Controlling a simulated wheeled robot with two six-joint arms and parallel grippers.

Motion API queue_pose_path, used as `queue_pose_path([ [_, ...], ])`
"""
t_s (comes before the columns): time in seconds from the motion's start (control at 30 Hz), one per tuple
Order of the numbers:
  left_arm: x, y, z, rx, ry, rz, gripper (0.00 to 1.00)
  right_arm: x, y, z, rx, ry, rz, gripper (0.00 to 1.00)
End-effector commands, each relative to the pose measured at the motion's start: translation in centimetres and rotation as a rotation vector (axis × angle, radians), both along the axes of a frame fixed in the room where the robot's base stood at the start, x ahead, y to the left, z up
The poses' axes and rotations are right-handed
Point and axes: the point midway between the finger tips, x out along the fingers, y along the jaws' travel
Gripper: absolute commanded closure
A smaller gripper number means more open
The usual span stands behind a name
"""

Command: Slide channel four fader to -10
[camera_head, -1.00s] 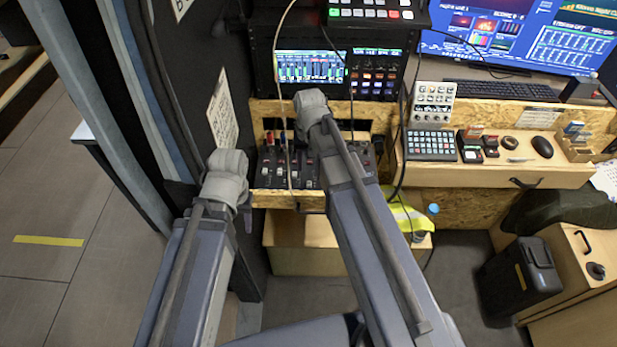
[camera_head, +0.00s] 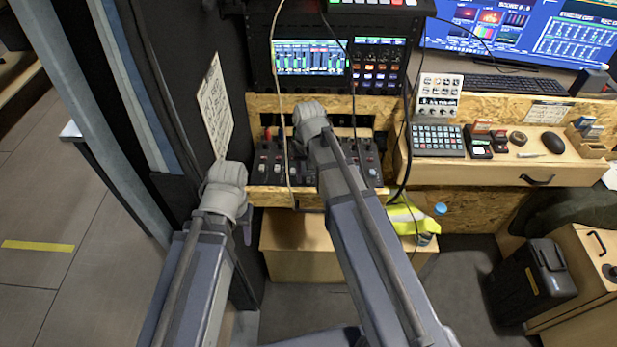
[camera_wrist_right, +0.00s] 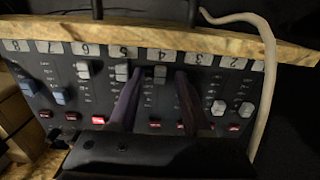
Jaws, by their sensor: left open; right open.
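The audio mixer (camera_head: 270,178) sits on the wooden ledge below the rack. The right wrist view shows its numbered strip upside down, with 8 at left. The channel four fader cap (camera_wrist_right: 160,72) is grey, close under its number label. My right gripper (camera_wrist_right: 159,78) is open, with one dark finger on each side of that cap; I cannot tell whether either touches it. The channel three cap is hidden by a finger. In the head view the right arm's end covers part of the mixer. My left gripper (camera_head: 228,178) is left of the mixer, its fingers mostly hidden.
Loose cables (camera_head: 289,150) hang in front of the mixer, and a pale cable (camera_wrist_right: 265,60) curves past its channel one end. A dark wall panel stands at left. The desk with a keypad (camera_head: 437,140) is at right. Neighbouring fader caps five (camera_wrist_right: 122,73) and two (camera_wrist_right: 218,107) are close.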

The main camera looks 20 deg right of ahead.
Motion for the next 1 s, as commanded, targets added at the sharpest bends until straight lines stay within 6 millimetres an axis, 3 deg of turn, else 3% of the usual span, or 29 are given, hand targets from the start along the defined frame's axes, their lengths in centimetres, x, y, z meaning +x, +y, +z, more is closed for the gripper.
queue_pose_path([
  [0.07, 0.00, 0.00, 0.03, 0.000, 0.000, 0.000, 0.49, 0.00, 0.00, 0.03, 0.000, 0.000, 0.000, 0.55],
  [0.47, 0.00, 0.00, 0.02, 0.000, 0.000, 0.000, 0.49, 0.00, 0.00, 0.02, 0.000, 0.000, 0.000, 1.00],
  [1.0, 0.00, 0.00, 0.02, 0.000, 0.000, 0.000, 0.49, 0.00, 0.00, 0.02, 0.000, 0.000, 0.000, 1.00],
])
